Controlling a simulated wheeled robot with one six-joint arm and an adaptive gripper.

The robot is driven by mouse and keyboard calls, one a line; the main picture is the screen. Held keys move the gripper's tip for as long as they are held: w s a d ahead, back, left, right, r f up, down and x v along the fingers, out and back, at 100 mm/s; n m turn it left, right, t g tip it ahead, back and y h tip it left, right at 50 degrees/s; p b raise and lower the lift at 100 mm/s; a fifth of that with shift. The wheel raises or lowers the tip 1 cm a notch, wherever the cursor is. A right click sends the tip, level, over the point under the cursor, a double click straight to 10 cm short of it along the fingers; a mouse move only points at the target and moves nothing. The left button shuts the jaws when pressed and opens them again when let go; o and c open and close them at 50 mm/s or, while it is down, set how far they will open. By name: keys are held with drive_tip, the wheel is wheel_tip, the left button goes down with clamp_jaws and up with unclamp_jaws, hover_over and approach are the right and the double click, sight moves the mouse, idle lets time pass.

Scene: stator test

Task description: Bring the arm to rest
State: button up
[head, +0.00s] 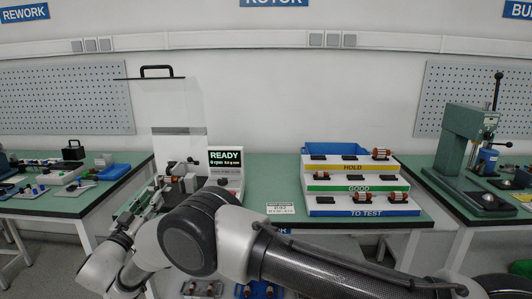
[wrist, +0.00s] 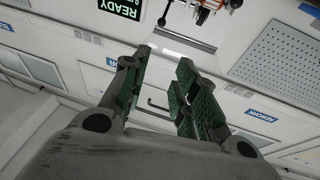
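My arm (head: 200,235) reaches in from the lower right of the head view and bends back at the left, in front of the middle bench. My gripper shows in the wrist view (wrist: 163,65) with its two green-padded fingers apart and nothing between them. In the head view its fingers point toward the test station at the left end of the bench, partly hidden by my arm. The station's display (head: 224,158) reads READY. Its clear guard (head: 168,103) with a black handle stands raised.
A stepped rack (head: 353,189) marked HOLD, GOOD and TO TEST holds several rotors. A blue bin (head: 335,149) stands behind it. A green press (head: 468,150) is on the right bench, and a blue tray (head: 114,172) is on the left bench.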

drive_tip(key=d+f+n+g+h, duration=0.2)
drive_tip(key=d+f+n+g, duration=0.3)
drive_tip(key=d+f+n, duration=0.5)
drive_tip(key=d+r+n+g+h, duration=0.15)
drive_tip(key=d+g, duration=0.35)
drive_tip(key=d, duration=0.5)
drive_tip(key=d+r+n+g+h, duration=0.1)
drive_tip(key=d+r+g, duration=0.25)
drive_tip(key=d, duration=0.55)
drive_tip(key=s+d+r+m+g+y, duration=0.15)
drive_tip(key=s+d+r+g, duration=0.35)
drive_tip(key=d, duration=0.7)
drive_tip(key=s+d+r+g+y, duration=0.25)
drive_tip(key=s+d+r, duration=0.3)
drive_tip(key=d, duration=0.65)
drive_tip(key=s+d+r+m+t+y, duration=0.2)
drive_tip(key=s+d+r+m, duration=0.2)
drive_tip(key=s+d, duration=0.5)
drive_tip(key=s+d+r+m+t+y, duration=0.2)
drive_tip(key=s+d+r+m+y, duration=0.1)
drive_tip(key=s+d+r, duration=0.4)
drive_tip(key=s+d+m, duration=0.1)
drive_tip(key=s+d, duration=0.1)
drive_tip(key=d, duration=0.1)
drive_tip(key=shift+r+t, duration=0.2)
drive_tip(key=shift+t, duration=0.2)
